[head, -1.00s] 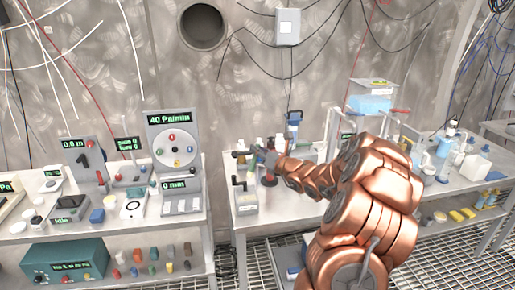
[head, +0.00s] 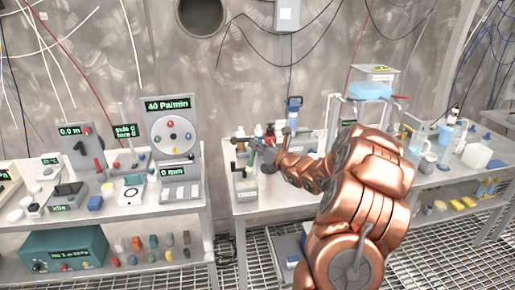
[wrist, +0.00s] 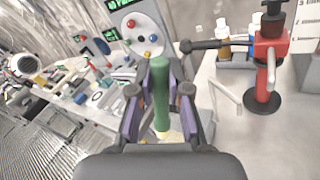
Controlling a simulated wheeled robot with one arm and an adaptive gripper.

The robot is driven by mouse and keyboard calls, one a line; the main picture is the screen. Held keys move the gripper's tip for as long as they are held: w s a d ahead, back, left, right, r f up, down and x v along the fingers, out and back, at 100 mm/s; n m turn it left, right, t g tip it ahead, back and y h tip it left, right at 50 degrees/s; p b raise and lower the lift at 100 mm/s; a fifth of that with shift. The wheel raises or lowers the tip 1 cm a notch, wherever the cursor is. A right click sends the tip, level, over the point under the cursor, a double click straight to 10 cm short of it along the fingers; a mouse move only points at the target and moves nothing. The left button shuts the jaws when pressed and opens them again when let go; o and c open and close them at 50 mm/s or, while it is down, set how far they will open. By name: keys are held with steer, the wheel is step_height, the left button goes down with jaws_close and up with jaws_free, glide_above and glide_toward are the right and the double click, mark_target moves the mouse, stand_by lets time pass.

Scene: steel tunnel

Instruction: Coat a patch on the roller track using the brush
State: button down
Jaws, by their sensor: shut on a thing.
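My gripper (wrist: 160,100) is shut on a green handle (wrist: 160,85), which I take to be the brush; it stands lengthwise between the two fingers. A pale yellowish bit shows below the handle, but I cannot tell whether it is the bristles. In the head view my gripper (head: 258,150) is over the left part of the right-hand bench (head: 290,200), mostly hidden by my copper arm. I cannot make out the roller track or a coated patch in either view.
A red and black stand (wrist: 265,70) with a dark side arm is close right of my gripper in the wrist view. Small bottles (wrist: 222,40) stand behind it. The left bench holds a dial panel (head: 172,130). A gap separates the benches.

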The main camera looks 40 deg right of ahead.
steer(key=b, duration=0.4)
steer(key=shift+w+a+r+y, duration=0.15)
steer(key=shift+w+a+y, duration=0.1)
steer(key=shift+a+y, duration=0.1)
steer(key=b, duration=0.2)
steer(key=shift+s+d+b, duration=0.1)
steer(key=shift+s+b, duration=0.05)
steer(key=shift+b, duration=0.2)
steer(key=shift+s+d+r+b, duration=0.15)
steer(key=shift+d+b, duration=0.3)
steer(key=shift+b, duration=0.55)
